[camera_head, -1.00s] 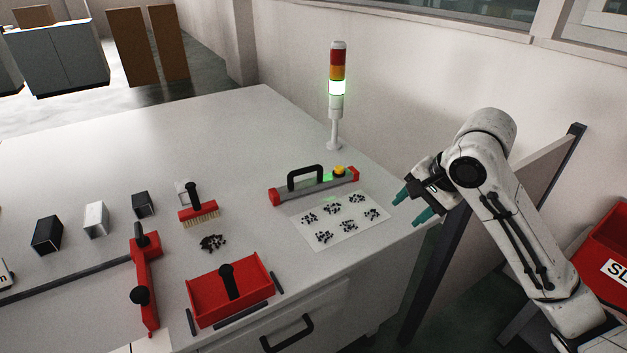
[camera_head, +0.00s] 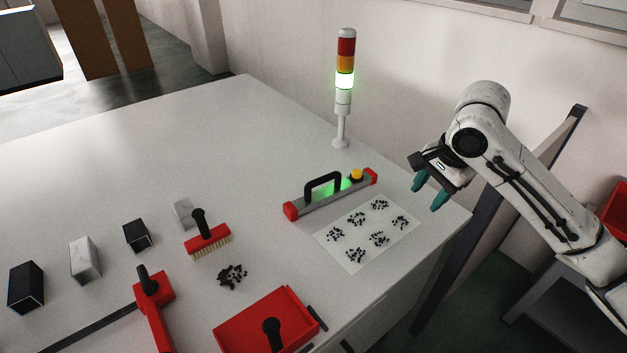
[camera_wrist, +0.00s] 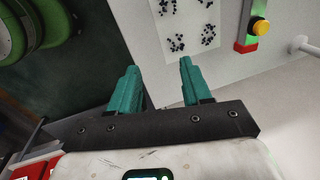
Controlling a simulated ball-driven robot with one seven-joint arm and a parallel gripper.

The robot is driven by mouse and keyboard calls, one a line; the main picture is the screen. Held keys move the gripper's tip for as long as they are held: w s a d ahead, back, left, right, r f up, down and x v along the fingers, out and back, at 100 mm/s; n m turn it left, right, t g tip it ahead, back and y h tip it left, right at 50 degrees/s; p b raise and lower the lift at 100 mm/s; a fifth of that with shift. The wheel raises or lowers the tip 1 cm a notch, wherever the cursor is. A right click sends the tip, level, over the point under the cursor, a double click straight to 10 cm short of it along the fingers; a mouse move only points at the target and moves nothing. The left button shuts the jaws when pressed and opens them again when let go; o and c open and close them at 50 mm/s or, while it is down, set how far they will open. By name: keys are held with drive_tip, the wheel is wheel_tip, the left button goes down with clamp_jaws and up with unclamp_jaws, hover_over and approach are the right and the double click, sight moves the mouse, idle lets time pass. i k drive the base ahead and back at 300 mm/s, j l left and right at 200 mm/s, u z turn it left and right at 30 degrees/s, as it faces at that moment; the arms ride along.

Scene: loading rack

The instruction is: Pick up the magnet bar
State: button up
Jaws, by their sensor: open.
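The magnet bar (camera_head: 316,205) is a grey bar with red end caps, a black arched handle (camera_head: 322,184), a green-lit patch and a yellow knob. It lies on the table near the back wall, behind a white sheet with black bits. In the wrist view the red end and yellow knob of the magnet bar (camera_wrist: 250,36) show at the upper right. My gripper (camera_head: 429,192) is open and empty, to the right of the bar and apart from it. Its two teal fingers (camera_wrist: 158,82) point toward the sheet's side of the table in the wrist view.
The white sheet (camera_head: 343,256) holds several piles of black bits. A signal tower (camera_head: 342,105) with its green light on stands behind the bar.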

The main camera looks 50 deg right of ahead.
sight(311, 201)
drive_tip(key=i, duration=0.85)
